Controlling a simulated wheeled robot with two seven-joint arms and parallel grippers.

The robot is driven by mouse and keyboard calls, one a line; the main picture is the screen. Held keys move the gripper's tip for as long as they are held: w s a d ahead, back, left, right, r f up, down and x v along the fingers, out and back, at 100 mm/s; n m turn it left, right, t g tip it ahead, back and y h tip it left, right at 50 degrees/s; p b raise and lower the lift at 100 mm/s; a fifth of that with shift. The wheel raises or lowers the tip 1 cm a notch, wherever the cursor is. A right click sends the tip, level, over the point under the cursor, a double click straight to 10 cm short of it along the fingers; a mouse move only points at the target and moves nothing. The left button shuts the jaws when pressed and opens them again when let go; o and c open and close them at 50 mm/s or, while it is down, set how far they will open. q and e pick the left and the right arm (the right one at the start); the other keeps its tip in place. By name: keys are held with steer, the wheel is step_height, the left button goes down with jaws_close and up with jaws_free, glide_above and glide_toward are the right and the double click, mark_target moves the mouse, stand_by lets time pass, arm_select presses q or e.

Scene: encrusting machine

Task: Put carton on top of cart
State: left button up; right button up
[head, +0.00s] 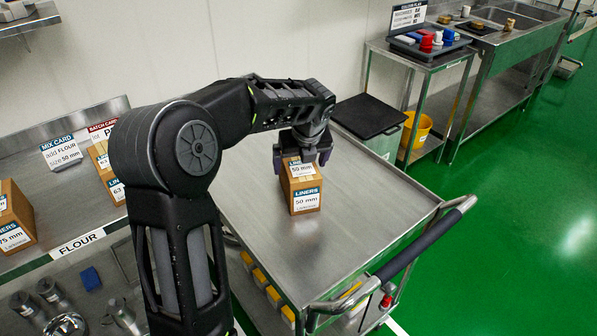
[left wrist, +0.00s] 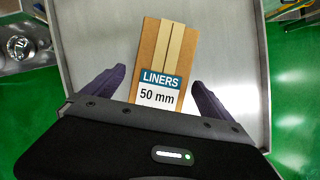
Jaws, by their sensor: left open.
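A brown carton labelled LINERS 50 mm (head: 306,196) stands upright on the steel top of the cart (head: 345,232). My left gripper (head: 303,160) is above the carton, with its fingers on either side of the carton's upper part. In the left wrist view the carton (left wrist: 165,60) lies between the two dark fingers of my left gripper (left wrist: 158,90), with gaps on both sides. The fingers are open and hold nothing. The cart top (left wrist: 230,50) shows around the carton there. My right gripper is not in view.
A shelf at left holds another LINERS carton (head: 14,215), more cartons, and a MIX CARD sign (head: 62,152). A dark-lidded bin (head: 368,116) stands behind the cart. The cart's push handle (head: 425,245) is at its right front. Bare cart top surrounds the carton.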

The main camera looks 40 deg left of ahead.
arm_select(q)
steer(key=v, duration=0.5)
stand_by(1.8)
